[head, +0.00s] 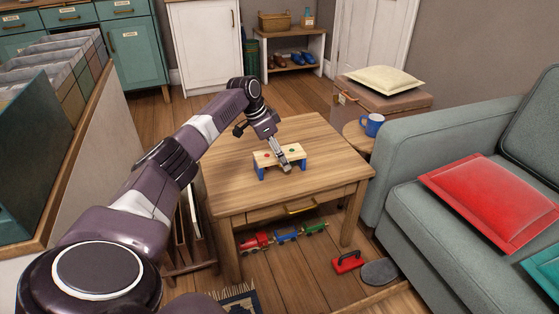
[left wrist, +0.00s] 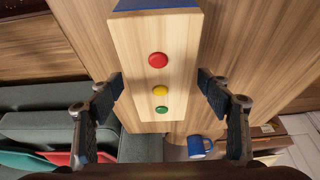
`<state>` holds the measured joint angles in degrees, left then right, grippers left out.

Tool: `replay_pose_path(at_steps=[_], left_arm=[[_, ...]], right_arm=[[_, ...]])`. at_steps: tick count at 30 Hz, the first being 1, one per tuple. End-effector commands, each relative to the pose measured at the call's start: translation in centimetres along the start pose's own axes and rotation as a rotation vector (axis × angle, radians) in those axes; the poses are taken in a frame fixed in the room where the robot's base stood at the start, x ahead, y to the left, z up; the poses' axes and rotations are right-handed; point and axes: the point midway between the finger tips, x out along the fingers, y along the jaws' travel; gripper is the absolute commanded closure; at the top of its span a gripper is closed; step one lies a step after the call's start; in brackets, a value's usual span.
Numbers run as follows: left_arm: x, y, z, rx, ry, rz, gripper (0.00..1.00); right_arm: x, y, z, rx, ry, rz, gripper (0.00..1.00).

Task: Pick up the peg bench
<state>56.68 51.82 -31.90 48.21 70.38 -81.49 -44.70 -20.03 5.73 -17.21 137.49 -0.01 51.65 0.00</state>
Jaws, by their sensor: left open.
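The peg bench (head: 264,158) stands on the wooden table (head: 236,181). It has a pale wood top and blue end legs. My left gripper (head: 283,163) is over the bench in the head view. In the left wrist view my left gripper (left wrist: 160,85) is open, one finger on each side of the bench top, with nothing seen clamped. Contact cannot be told. My right gripper is not in view.
A grey sofa (head: 420,140) with a red cushion (head: 490,200) stands right of the table. A blue mug (head: 371,125) is on a small round table behind it. The tabletop around the bench is clear.

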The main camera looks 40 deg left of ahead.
Motion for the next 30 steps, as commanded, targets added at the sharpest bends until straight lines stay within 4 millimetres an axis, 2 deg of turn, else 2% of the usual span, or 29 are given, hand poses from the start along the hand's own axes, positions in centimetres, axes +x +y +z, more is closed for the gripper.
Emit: replay_pose_path(at_steps=[2,5,21,30], left_arm=[[-0.04,0.0,-0.01,0.0,0.0,0.0,0.29],[-0.04,0.0,0.0,0.0,0.0,0.0,0.39],[-0.04,0.0,0.04,0.0,-0.001,0.0,0.98],[-0.15,-0.03,-0.07,0.0,0.002,-0.001,1.0]], right_arm=[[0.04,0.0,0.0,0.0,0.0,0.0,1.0],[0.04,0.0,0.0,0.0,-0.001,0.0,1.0],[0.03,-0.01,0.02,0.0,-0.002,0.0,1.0],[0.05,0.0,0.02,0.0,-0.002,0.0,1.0]])
